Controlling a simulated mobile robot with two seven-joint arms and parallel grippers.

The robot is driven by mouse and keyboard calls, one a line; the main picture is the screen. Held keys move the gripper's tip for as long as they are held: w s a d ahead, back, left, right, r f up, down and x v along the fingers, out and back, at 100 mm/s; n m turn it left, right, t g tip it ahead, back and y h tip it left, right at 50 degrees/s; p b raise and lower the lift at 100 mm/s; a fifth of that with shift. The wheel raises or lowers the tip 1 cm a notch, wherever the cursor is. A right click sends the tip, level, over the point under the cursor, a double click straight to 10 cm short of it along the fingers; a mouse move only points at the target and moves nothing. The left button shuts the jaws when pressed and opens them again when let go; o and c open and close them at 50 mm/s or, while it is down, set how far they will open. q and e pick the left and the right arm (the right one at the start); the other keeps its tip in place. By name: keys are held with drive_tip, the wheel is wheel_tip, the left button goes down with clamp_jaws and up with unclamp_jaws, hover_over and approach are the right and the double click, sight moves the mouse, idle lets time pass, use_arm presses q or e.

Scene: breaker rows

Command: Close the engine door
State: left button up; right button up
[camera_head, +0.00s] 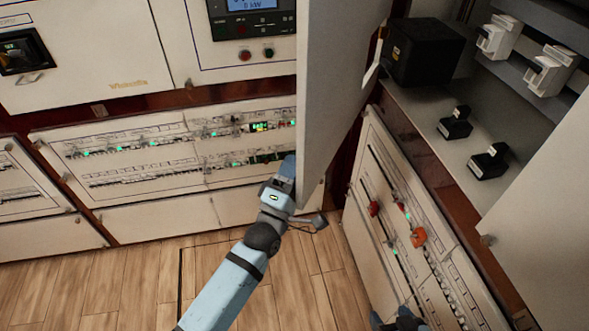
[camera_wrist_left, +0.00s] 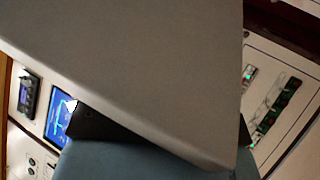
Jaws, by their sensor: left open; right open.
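A pale door panel (camera_head: 335,95), which looks like the engine door, stands swung open in the middle of the head view, beside an open compartment (camera_head: 420,130). My left gripper (camera_head: 289,168) is at the panel's lower left side, its tips partly hidden. In the left wrist view the panel (camera_wrist_left: 150,70) fills most of the picture, close in front of the open left gripper (camera_wrist_left: 165,135), partly covering its dark fingers. Whether they touch it cannot be told. My right gripper (camera_head: 398,320) is open at the bottom edge, only partly in view, apart from the panel.
The compartment holds a black box (camera_head: 425,52), small black blocks (camera_head: 488,162) and white breakers (camera_head: 550,72). Another pale panel (camera_head: 545,200) stands at right. Below is a breaker panel with red knobs (camera_head: 418,237). Breaker rows (camera_head: 150,150) line the left wall. The wooden floor (camera_head: 130,285) is clear.

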use_arm(q)
drive_tip(key=b+v, duration=0.1)
drive_tip(key=v, duration=1.2)
drive_tip(key=shift+s+a, duration=0.2)
drive_tip(key=shift+s, duration=0.15)
drive_tip(key=shift+f, duration=0.1)
